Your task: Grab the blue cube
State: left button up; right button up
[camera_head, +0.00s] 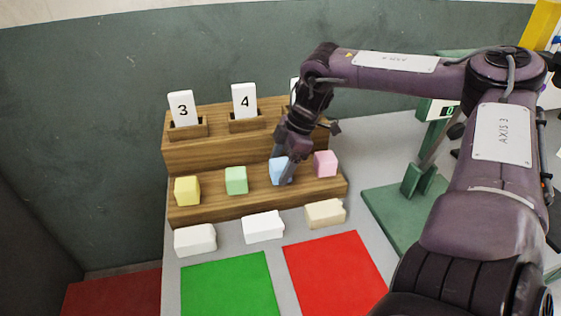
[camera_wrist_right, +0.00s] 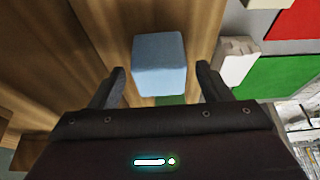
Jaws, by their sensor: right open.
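The light blue cube (camera_head: 277,171) stands on the lower step of the wooden rack (camera_head: 255,205), between a green cube and a pink cube. My right gripper (camera_head: 283,165) is at the blue cube from above and partly covers it in the head view. In the right wrist view the blue cube (camera_wrist_right: 159,65) lies ahead of and between the two open fingers (camera_wrist_right: 162,88), with a gap at each side. It is not gripped. My left gripper is not in view.
A yellow cube (camera_head: 187,190), a green cube (camera_head: 236,180) and a pink cube (camera_head: 325,163) share the step. Numbered cards (camera_head: 244,101) stand behind. White blocks (camera_head: 263,226), a tan block (camera_head: 325,213), green (camera_head: 228,285) and red (camera_head: 335,273) mats lie in front. A green stand (camera_head: 410,200) is right.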

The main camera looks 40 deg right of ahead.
jog(key=shift+a+f, duration=0.1)
jog(key=shift+f, duration=0.05)
jog(key=c, duration=1.1)
jog(key=shift+o, duration=0.2)
